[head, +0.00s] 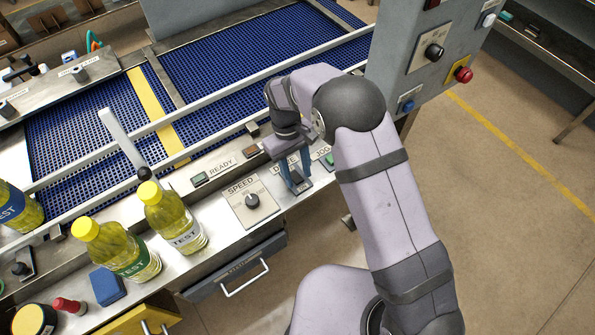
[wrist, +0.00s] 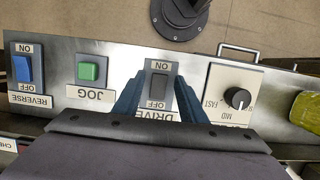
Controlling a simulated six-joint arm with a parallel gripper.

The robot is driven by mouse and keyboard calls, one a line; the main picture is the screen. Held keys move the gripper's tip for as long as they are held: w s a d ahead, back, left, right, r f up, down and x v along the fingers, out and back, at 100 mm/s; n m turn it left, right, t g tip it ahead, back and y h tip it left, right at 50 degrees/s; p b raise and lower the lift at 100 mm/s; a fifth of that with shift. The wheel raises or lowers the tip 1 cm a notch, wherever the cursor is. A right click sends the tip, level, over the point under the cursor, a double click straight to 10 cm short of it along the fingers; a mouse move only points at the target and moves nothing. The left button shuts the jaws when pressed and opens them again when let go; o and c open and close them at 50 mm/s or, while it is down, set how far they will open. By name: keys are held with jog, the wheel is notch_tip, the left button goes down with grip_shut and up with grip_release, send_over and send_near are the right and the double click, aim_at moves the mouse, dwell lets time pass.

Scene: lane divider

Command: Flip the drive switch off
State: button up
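The drive switch (wrist: 158,83) is a dark rocker on a grey plate. Its upside-down labels read ON at the top and OFF at the bottom, above a partly covered DRIVE label (wrist: 157,115). My gripper (wrist: 159,93) has its two blue fingers apart, one on each side of the switch plate, with nothing held. I cannot tell whether the fingertips touch the panel or which way the rocker is tilted. In the head view my gripper (head: 297,181) points down at the panel's front edge and hides most of the switch.
A speed knob (wrist: 238,98) sits on one side of the switch; a green JOG button (wrist: 91,69) and blue REVERSE switch (wrist: 23,68) sit on the other. Yellow-capped bottles (head: 174,220) stand left on the ledge. A grey control post (head: 425,50) rises at the right.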

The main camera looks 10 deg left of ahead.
aim_at(295, 174)
dwell(0.3)
jog(key=b+v, duration=0.3)
jog(key=v, duration=0.3)
jog(key=shift+w+r, duration=0.1)
jog(key=shift+r, duration=0.05)
jog(key=shift+a+r, duration=0.1)
jog(key=shift+r, duration=0.4)
jog(key=s+d+r+m+y, duration=0.1)
jog(key=s+d+r+m, duration=0.1)
jog(key=d, duration=0.5)
jog(key=s+d+r+m, duration=0.1)
jog(key=d+m, duration=0.1)
jog(key=d, duration=0.5)
jog(key=s+d+f+m+t+y, duration=0.1)
jog(key=s+d+m, duration=0.4)
jog(key=s+d, duration=0.6)
jog(key=shift+s+d+f+t, duration=0.15)
jog(key=shift+s+f+t, duration=0.3)
jog(key=shift+s+t, duration=0.25)
